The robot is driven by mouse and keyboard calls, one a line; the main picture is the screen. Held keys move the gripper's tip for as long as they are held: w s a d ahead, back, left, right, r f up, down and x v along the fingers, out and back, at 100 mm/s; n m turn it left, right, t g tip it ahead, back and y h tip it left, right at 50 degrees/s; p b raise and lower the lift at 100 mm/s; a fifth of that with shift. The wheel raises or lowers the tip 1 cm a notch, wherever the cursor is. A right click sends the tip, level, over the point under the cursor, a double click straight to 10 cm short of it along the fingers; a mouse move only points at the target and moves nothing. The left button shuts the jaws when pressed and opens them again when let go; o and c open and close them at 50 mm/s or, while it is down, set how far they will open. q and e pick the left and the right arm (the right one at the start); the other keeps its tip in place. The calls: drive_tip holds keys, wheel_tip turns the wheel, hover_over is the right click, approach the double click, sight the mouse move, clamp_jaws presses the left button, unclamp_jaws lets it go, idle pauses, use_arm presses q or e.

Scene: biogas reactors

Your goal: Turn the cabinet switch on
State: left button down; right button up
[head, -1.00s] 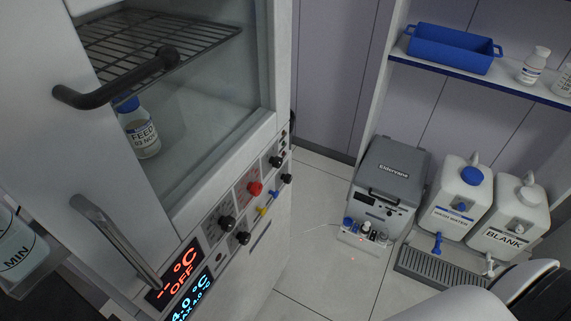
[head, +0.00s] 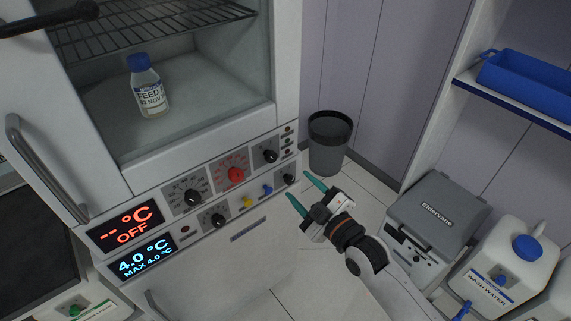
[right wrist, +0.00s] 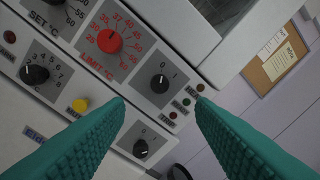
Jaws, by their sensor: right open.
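The cabinet (head: 150,182) has a front panel with knobs, buttons and two displays. Its upper display (head: 125,225) reads "-- °C OFF" in red. A black rotary switch (head: 270,156) marked 0 and 1 sits at the panel's upper right; it also shows in the right wrist view (right wrist: 159,84), its white mark seemingly towards 0. A second small black knob (head: 289,179) lies below it, also in the right wrist view (right wrist: 140,148). My right gripper (head: 299,187) is open and empty in front of the panel's right end, fingers towards it. My left gripper is not in view.
A red limit knob (head: 235,175), a set knob (head: 191,198), a yellow button (head: 247,202) and a blue button (head: 267,190) are close by. A dark bin (head: 329,143) stands right of the cabinet. A grey Eldervane device (head: 436,214) stands at right.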

sight(273, 159)
drive_tip(key=x, duration=0.9)
drive_tip(key=shift+w+a, duration=0.1)
drive_tip(key=shift+w, duration=0.15)
drive_tip(key=shift+w+a, duration=0.35)
drive_tip(key=shift+w, duration=0.15)
drive_tip(key=c, duration=1)
